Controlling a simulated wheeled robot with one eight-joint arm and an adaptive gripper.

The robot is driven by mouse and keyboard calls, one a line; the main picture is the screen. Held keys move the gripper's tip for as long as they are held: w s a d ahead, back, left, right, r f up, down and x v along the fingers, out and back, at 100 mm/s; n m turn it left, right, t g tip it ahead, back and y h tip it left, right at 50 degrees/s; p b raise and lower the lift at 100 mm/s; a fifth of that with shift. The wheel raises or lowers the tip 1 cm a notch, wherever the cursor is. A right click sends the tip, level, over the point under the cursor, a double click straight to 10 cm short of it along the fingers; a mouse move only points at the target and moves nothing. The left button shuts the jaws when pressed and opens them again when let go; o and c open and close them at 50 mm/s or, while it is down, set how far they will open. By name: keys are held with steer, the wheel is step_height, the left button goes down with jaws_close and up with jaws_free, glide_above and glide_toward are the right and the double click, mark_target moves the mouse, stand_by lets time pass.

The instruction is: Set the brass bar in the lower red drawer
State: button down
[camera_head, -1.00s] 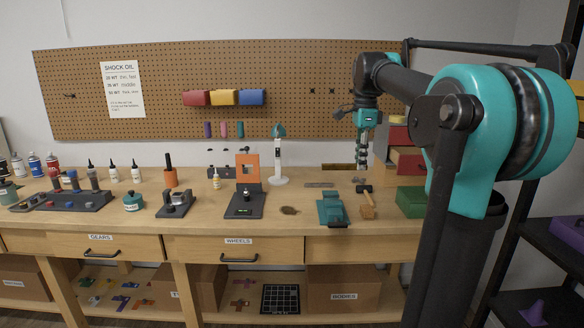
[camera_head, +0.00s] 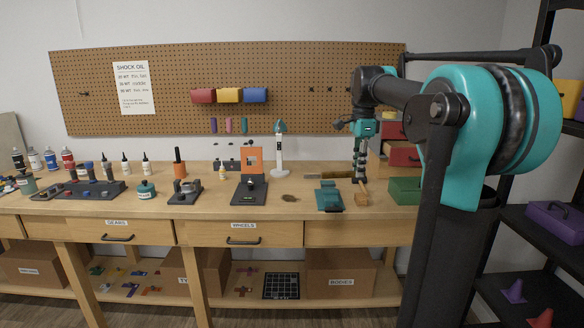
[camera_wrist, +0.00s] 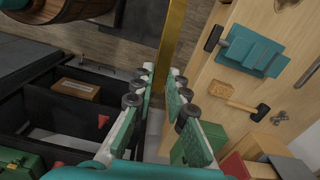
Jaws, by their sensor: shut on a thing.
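My gripper (camera_head: 361,178) is over the right part of the bench, above the wooden mallet. In the wrist view its green-padded fingers (camera_wrist: 160,95) are shut on the brass bar (camera_wrist: 172,40), which runs from between them to the top edge. In the head view the bar (camera_head: 338,175) shows as a thin yellowish strip left of the fingertips. The lower red drawer (camera_head: 404,155) is right of and beyond my gripper, and seems pulled out; its inside is not clear. A red part at the bottom of the wrist view (camera_wrist: 235,165) may be it.
A green box (camera_head: 404,190) stands in front of the drawers. A teal vise-like tool (camera_head: 329,196) and the mallet (camera_head: 361,198) lie below my gripper. A white lamp (camera_head: 280,155) stands to the left. A dark shelf (camera_head: 545,215) stands at the right.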

steer(key=w+f+n, duration=0.4)
steer(key=w+f, duration=0.1)
steer(key=f, duration=0.7)
steer(key=s+f+n, duration=0.1)
steer(key=f+n, duration=0.5)
steer(key=f, duration=0.9)
steer(key=s+a+f+n, duration=0.1)
steer(key=f+n, duration=0.5)
steer(key=f, duration=0.9)
steer(key=shift+s+n, duration=0.4)
steer(key=shift+s, duration=0.15)
steer(key=shift+a, duration=0.1)
